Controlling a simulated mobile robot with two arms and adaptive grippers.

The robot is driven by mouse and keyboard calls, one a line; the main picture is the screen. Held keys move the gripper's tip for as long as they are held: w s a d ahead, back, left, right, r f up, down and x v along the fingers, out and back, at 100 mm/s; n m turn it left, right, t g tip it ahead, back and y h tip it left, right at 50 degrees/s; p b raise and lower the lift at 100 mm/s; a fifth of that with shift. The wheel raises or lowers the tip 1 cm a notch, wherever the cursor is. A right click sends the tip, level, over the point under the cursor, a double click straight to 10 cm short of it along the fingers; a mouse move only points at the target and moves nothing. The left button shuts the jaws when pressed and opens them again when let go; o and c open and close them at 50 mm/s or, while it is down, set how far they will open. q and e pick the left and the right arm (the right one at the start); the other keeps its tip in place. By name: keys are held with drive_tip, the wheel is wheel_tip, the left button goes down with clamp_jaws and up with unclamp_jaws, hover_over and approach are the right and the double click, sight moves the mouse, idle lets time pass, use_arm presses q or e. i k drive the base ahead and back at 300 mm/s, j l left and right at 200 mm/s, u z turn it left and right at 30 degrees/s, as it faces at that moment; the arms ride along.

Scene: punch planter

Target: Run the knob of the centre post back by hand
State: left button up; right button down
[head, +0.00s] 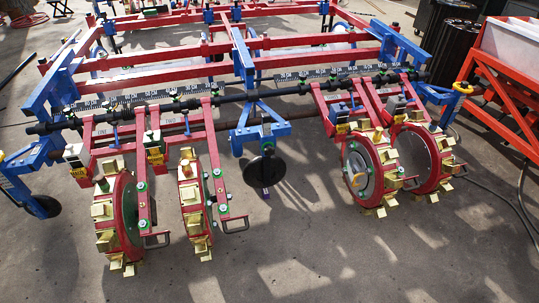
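The blue centre post (259,131) hangs from the dark crossbar in the middle of the head view. Blue braces run from its upper part to the crossbar. A round black disc (264,171) sits at its lower end, close to the floor. A small dark piece shows just above the disc; I cannot tell if it is the knob. Neither of my grippers is in view.
Red punch wheels with yellow blocks stand left (125,212) and right (370,170) of the post. The bare concrete floor (290,240) is clear in front. An orange frame (500,90) stands at the right edge, with dark bins behind.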

sight(270, 150)
drive_tip(key=i+l, duration=0.35)
drive_tip(key=l, duration=0.3)
drive_tip(key=i+l, duration=0.2)
drive_tip(key=l+u, duration=0.05)
drive_tip(key=l, duration=0.05)
